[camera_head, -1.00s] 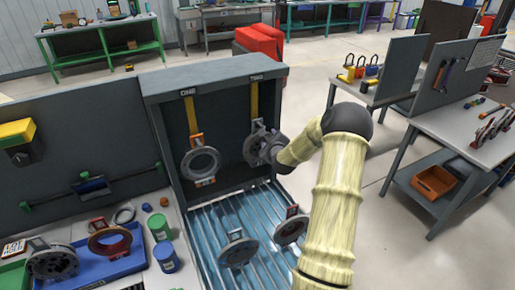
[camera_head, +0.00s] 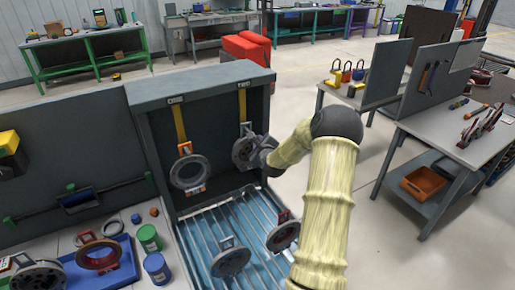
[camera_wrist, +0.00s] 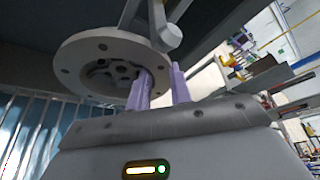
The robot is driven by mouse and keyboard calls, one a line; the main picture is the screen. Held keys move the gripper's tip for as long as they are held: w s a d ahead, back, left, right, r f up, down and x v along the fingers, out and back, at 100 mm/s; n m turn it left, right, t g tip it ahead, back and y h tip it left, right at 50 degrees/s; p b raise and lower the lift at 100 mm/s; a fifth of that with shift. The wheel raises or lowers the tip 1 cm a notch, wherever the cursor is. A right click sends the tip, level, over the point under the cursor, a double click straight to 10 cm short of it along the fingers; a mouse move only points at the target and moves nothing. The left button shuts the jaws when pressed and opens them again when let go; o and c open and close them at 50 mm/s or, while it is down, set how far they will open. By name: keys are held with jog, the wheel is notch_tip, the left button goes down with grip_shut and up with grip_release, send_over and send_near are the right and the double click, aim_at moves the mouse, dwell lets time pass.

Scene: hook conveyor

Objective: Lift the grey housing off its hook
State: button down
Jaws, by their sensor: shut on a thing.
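The grey housing (camera_head: 243,153) is a round flanged disc with bolt holes. It is at the lower end of the yellow strap (camera_head: 242,104) under the right-hand label in the grey frame. My gripper (camera_head: 264,156) is at its right side. In the wrist view, the purple fingers (camera_wrist: 159,88) are shut on the rim of the housing (camera_wrist: 84,57), one inside its opening and one outside. A grey bracket and round pin (camera_wrist: 168,38) are above it. I cannot tell whether the housing still bears on its hook.
A grey ring (camera_head: 189,172) hangs on the left strap (camera_head: 179,124). Round parts (camera_head: 231,262) (camera_head: 283,237) lie on the slatted blue bed (camera_head: 213,224) below. The frame's side wall (camera_head: 153,150) and top (camera_head: 200,85) enclose the hanging parts. Blue tray (camera_head: 124,272) at left.

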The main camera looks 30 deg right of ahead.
jog(key=s+a+r+b, duration=0.1)
jog(key=s+b, duration=0.4)
jog(key=s, duration=1.3)
jog(key=shift+r, duration=0.65)
jog(key=shift+r+p, duration=0.9)
jog(key=shift+p, duration=0.25)
jog(key=s+p, duration=0.3)
jog(key=s, duration=0.3)
jog(key=shift+s+a, duration=0.25)
dwell(0.5)
